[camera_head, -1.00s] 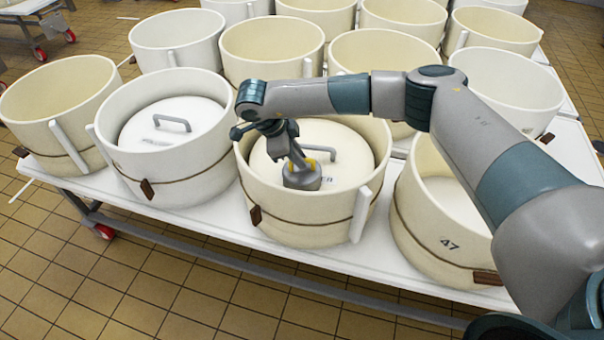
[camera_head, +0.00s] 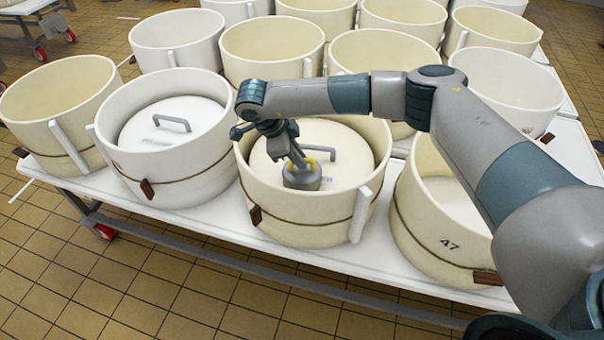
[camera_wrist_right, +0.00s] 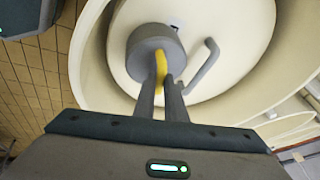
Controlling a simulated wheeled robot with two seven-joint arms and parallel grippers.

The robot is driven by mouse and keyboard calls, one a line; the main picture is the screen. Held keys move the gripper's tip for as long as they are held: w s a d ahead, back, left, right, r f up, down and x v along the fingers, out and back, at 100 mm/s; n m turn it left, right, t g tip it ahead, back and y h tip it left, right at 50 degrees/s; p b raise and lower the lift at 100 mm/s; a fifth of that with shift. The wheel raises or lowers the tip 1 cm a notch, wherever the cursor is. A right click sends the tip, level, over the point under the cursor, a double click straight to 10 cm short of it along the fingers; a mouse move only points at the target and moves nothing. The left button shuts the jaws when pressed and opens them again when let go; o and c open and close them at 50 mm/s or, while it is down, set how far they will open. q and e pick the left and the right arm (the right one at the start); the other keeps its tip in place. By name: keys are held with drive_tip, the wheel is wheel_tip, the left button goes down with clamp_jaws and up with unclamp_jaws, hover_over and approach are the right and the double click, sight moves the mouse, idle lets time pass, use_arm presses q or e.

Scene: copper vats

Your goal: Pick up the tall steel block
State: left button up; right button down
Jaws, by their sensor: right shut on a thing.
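The tall steel block (camera_head: 301,178) is a grey cylinder with a yellow handle on top. It is on the white lid inside a cream tub, near the tub's front wall. My right gripper (camera_head: 302,160) comes down from above and is shut on the yellow handle. In the right wrist view the block (camera_wrist_right: 150,42) shows beyond the fingers, and the right gripper (camera_wrist_right: 162,84) has the handle between its fingertips. I cannot see a gap between the block and the lid. My left gripper is not in view.
The cream tub (camera_head: 262,205) stands around the block, and the lid's grey bar handle (camera_head: 322,141) is close beside it. A lidded white tub (camera_head: 185,175) stands to the left and an open tub marked 47 (camera_head: 430,235) to the right. More open tubs crowd the white table behind.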

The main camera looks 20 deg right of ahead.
drive_tip(key=shift+w+r, duration=0.1)
drive_tip(key=shift+w, duration=0.05)
drive_tip(key=shift+r, duration=0.8)
wheel_tip(320, 180, up, 7)
drive_tip(key=shift+f+b, duration=0.15)
drive_tip(key=shift+b, duration=0.95)
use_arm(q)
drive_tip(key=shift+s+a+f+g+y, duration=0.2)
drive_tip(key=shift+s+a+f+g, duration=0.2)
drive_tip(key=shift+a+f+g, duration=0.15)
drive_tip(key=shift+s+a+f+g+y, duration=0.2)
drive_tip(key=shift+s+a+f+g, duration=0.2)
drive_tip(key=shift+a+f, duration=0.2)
use_arm(e)
drive_tip(key=shift+r, duration=0.85)
drive_tip(key=shift+r, duration=0.1)
